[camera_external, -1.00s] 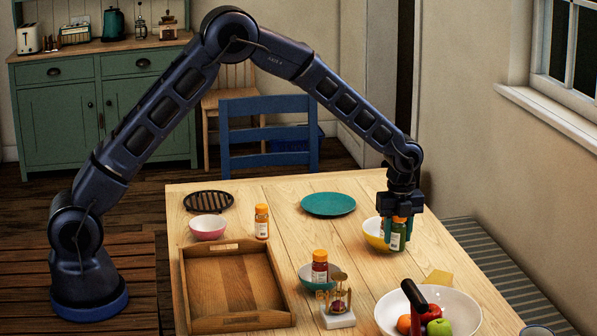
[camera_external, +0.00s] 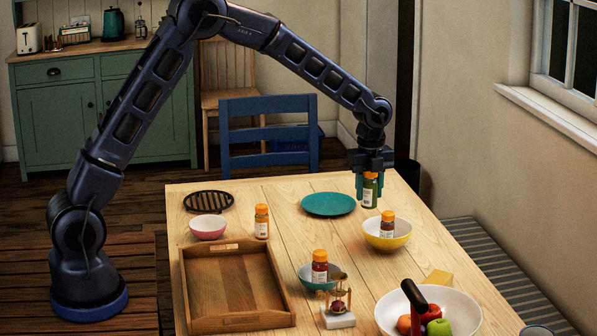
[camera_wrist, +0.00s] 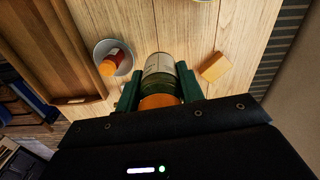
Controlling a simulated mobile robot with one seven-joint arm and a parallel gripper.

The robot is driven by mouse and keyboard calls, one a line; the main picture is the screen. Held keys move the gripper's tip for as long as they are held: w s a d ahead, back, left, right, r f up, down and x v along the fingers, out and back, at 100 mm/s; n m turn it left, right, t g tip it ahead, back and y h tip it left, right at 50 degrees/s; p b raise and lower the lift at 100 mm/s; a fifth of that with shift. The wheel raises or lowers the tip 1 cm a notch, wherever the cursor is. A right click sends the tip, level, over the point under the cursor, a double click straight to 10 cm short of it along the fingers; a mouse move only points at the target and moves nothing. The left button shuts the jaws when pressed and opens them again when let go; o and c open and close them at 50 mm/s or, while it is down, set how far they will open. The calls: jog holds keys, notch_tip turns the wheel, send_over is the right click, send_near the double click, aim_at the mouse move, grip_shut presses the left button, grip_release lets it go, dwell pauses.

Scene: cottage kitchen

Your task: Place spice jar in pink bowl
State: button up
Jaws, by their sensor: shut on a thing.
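My gripper (camera_external: 370,172) is shut on a green spice jar (camera_external: 370,192) with an orange cap, held upright above the table behind the yellow bowl. The same jar fills the space between the fingers in the wrist view (camera_wrist: 158,68). The pink bowl (camera_external: 208,228) stands at the table's left, far to the left of my gripper, and looks empty. Other capped jars are in view: an orange one (camera_external: 262,223) on the table right of the pink bowl, a brown one (camera_external: 387,227) in the yellow bowl (camera_external: 398,242), and a red one (camera_external: 320,268) in a teal bowl (camera_external: 306,282).
A teal plate (camera_external: 328,204) lies between my gripper and the pink bowl. A black trivet (camera_external: 208,200) lies behind the pink bowl and a wooden tray (camera_external: 235,322) in front.

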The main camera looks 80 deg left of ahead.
jog(key=s+a+n, duration=0.2)
jog(key=s+a, duration=0.6)
jog(key=a, duration=0.4)
jog(key=n, duration=0.6)
send_over(207, 220)
jog(key=d, duration=0.5)
notch_tip(207, 220, down, 19)
jog(key=shift+s+a+f, duration=0.15)
jog(key=shift+f, duration=0.05)
jog(key=o, duration=1)
jog(key=shift+f, duration=0.15)
jog(key=shift+o, duration=0.2)
